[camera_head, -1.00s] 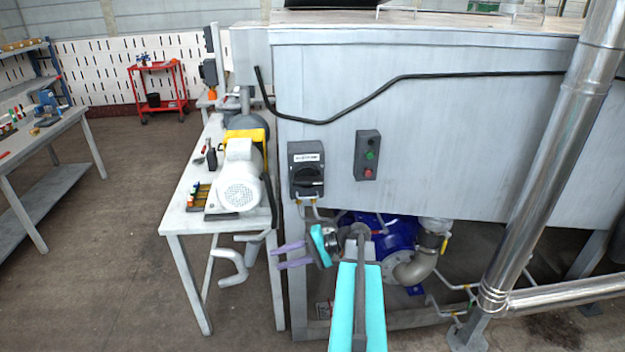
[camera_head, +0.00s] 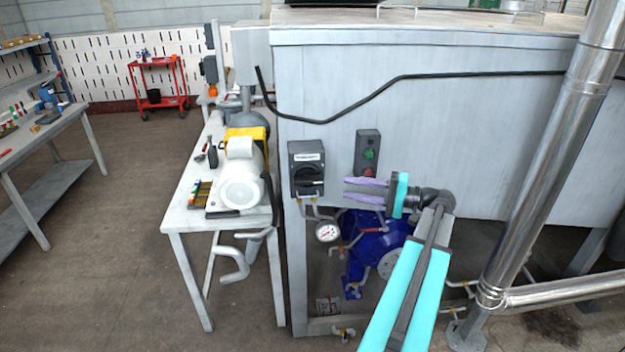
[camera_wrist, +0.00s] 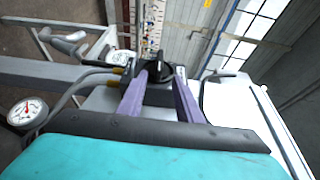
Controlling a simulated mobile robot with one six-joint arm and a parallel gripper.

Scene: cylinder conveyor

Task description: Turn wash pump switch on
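A dark switch box (camera_head: 307,168) with a pale label and a black rotary knob is mounted on the grey machine's front panel, left of centre. The label is too small to read. In the wrist view the black knob (camera_wrist: 153,76) shows ahead, between the tips of the purple fingers in the picture. My gripper (camera_head: 346,188) is to the right of the box in the head view, its fingers pointing left at it, with a visible gap to the box. In the wrist view my gripper (camera_wrist: 163,84) has its fingers apart with nothing between them.
A push-button box (camera_head: 368,153) with green and red buttons is just above my gripper. A pressure gauge (camera_head: 328,232) and blue pump (camera_head: 370,245) are below. A steel pipe (camera_head: 545,170) stands on the right. A bench (camera_head: 183,205) with a motor is on the left.

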